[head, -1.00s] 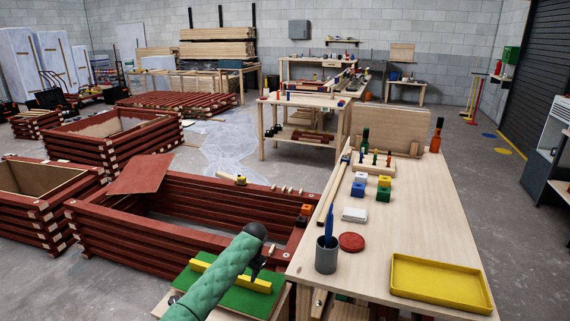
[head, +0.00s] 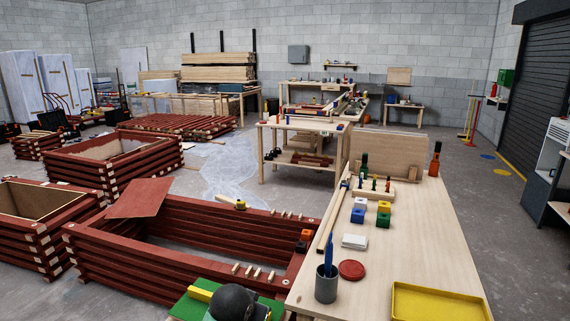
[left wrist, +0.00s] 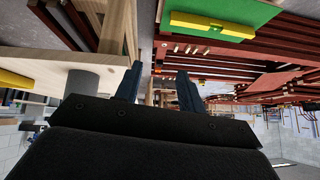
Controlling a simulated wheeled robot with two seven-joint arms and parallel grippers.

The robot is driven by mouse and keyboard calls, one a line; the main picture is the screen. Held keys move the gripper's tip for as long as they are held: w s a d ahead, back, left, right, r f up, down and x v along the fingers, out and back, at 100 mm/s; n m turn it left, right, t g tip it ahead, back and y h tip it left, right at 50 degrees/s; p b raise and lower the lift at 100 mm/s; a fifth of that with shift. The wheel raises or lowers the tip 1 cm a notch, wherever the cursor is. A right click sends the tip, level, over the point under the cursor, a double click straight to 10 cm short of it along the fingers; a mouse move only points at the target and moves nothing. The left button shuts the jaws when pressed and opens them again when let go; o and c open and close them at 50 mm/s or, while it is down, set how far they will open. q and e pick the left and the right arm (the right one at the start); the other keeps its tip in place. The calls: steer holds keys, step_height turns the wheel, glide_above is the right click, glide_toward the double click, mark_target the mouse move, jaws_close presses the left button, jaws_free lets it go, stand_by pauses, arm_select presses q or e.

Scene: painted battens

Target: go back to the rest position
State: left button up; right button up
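My left gripper (left wrist: 160,78) shows in the left wrist view with its two dark fingers apart and nothing between them. In the head view, a dark rounded part of my left arm (head: 235,302) shows at the bottom edge; the fingers cannot be made out there. It partly covers a green board (head: 185,309) with a yellow batten (head: 199,294) on it. Both also show in the left wrist view, the green board (left wrist: 255,12) and yellow batten (left wrist: 212,26) at the top, apart from the fingers. My right gripper is in neither view.
A wooden bench (head: 430,240) stands at right, holding a grey cup (head: 326,284), a red disc (head: 351,270), coloured blocks, a white block (head: 355,241) and a yellow tray (head: 438,302). Red timber frames (head: 180,258) fill the left. Open floor lies beyond.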

arm_select(q)
steer(key=s+a+f+g, duration=0.1)
steer(key=s+f, duration=0.4)
steer(key=s, duration=0.7)
steer(key=s+a+f+n+g+p, duration=0.1)
steer(key=s+f, duration=0.4)
steer(key=s, duration=0.7)
steer(key=s+a+f+n+g+p, duration=0.1)
steer(key=s+a+f+g, duration=0.2)
steer(key=s, duration=1)
step_height(320, 180, down, 3)
steer(key=shift+a+f, duration=0.1)
steer(key=shift+a, duration=0.2)
steer(key=shift+s, duration=0.1)
